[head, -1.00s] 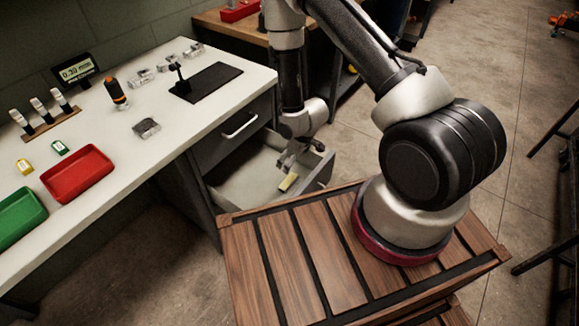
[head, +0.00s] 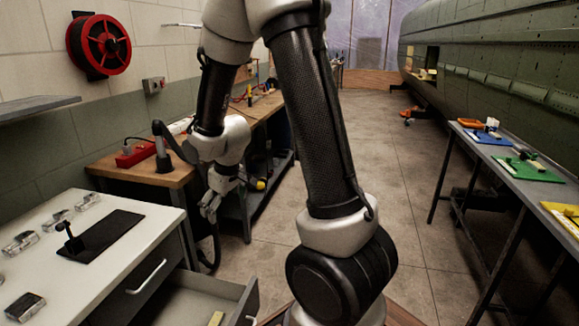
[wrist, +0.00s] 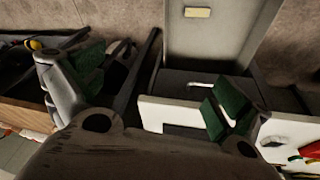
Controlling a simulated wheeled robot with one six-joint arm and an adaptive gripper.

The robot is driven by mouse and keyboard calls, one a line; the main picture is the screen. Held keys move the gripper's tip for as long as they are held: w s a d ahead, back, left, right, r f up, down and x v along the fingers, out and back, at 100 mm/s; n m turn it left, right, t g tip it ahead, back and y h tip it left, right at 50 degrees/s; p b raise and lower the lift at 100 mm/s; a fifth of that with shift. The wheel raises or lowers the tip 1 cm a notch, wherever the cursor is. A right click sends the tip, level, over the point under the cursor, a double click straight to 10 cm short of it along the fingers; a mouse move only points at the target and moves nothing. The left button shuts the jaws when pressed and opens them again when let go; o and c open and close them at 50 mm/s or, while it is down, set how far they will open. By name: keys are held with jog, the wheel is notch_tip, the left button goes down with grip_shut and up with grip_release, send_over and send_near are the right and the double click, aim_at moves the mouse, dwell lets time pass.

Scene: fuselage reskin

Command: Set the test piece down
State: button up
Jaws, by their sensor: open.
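The test piece appears to be a small pale yellow block (head: 216,318) lying in the open drawer (head: 195,300) under the white bench. It also shows in the wrist view (wrist: 198,12), on the drawer floor. My gripper (head: 211,207) is raised above and beyond the drawer, apart from the block. In the wrist view its two fingers with green pads (wrist: 160,90) are spread wide, with nothing between them.
The white bench (head: 150,222) carries a black mat with a small stand and several clear blocks. A wooden bench (head: 130,168) stands behind. On the right, a long table (head: 500,180) holds coloured trays beside the green fuselage. The floor between is clear.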

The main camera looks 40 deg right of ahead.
jog(key=s+d+r+m, duration=0.2)
jog(key=s+d+r, duration=0.2)
jog(key=s+r, duration=0.75)
jog(key=s+r+m, duration=0.2)
jog(key=s+r, duration=0.6)
jog(key=s, duration=0.4)
jog(key=shift+s+d+t, duration=0.3)
jog(key=shift+d, duration=0.1)
